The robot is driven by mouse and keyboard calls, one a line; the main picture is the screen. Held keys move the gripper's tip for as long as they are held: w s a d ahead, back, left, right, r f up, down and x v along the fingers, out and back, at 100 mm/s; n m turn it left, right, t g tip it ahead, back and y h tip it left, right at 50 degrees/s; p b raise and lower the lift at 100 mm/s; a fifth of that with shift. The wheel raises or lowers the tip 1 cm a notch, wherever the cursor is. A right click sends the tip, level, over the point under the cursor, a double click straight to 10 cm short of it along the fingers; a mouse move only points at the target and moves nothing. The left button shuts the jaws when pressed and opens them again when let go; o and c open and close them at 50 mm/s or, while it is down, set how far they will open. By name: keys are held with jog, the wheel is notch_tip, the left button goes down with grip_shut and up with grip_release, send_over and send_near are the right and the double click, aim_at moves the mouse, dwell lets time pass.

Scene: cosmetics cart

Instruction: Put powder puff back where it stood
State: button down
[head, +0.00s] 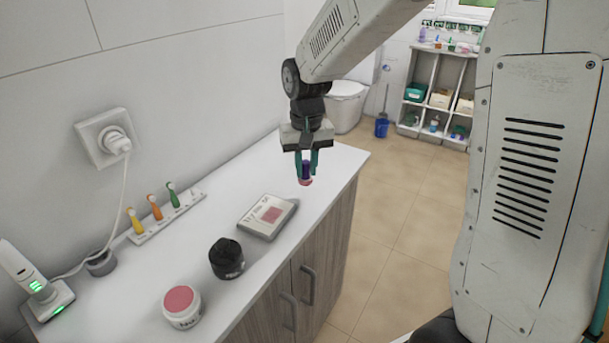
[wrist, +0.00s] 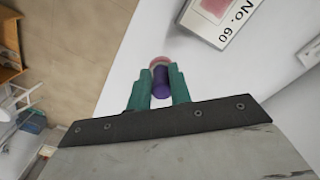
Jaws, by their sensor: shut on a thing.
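My gripper (head: 306,163) has teal fingers and is shut on the powder puff, which has a purple handle and a pink pad. In the head view the pink pad of the powder puff (head: 305,181) shows below the fingertips, near the far end of the white counter (head: 335,160). In the wrist view the purple handle of the puff (wrist: 161,82) stands between the fingers, with the pink pad partly hidden beyond it. I cannot tell whether the pad touches the counter.
A powder box (head: 268,216) marked No. 60 lies near the gripper. A black jar (head: 227,259) and a pink-topped jar (head: 182,306) stand nearer. Toothbrushes in a white holder (head: 165,217) are by the wall. The counter's right edge drops to the floor.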

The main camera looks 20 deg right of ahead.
aim_at(305, 176)
jog(key=shift+w+d+f, duration=0.1)
jog(key=shift+w+f, duration=0.05)
jog(key=shift+w, duration=0.4)
jog(key=shift+f, duration=1.65)
jog(key=shift+f, duration=0.2)
jog(key=c, duration=1.3)
grip_release()
